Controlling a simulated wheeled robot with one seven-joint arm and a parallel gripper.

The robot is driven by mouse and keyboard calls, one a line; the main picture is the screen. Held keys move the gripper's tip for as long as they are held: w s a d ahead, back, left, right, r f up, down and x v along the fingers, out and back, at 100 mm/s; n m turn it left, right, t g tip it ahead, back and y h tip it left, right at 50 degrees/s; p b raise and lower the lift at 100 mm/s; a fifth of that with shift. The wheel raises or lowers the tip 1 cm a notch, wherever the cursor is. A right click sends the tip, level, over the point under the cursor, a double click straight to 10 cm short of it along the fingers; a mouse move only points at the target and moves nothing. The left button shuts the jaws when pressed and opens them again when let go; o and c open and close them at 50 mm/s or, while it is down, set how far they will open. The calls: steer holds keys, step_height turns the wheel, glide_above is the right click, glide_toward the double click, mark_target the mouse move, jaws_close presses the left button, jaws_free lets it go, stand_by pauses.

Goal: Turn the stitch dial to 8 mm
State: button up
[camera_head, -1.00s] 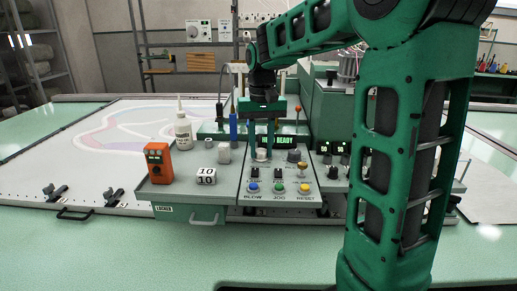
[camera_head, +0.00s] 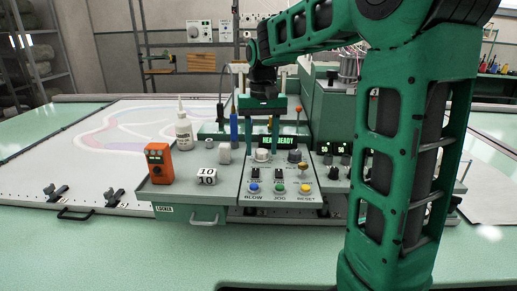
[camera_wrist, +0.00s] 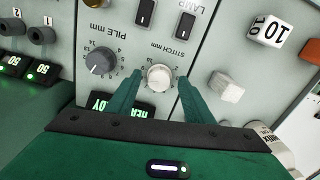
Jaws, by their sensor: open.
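The stitch dial (camera_wrist: 159,77) is a pale round knob with a printed scale, marked STITCH mm, and appears upside down in the wrist view. It also shows in the head view (camera_head: 262,155) on the sloped grey console. Its pointer is too small to read, so I cannot tell its setting. My gripper (camera_wrist: 160,84) is open and empty, with its green fingers on either side of the dial in the wrist view. In the head view my gripper (camera_head: 263,138) is above and behind the dial, apart from it.
The dark pile dial (camera_wrist: 100,61) sits beside the stitch dial. Two rocker switches and the blue, green and yellow buttons (camera_head: 279,188) are in front. A READY display (camera_head: 287,143) is behind. A white block (camera_head: 225,153), a number cube (camera_head: 207,177) and an orange device (camera_head: 159,163) stand left.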

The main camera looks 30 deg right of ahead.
mark_target(261, 151)
step_height(261, 151, up, 10)
stand_by(0.4)
stand_by(0.4)
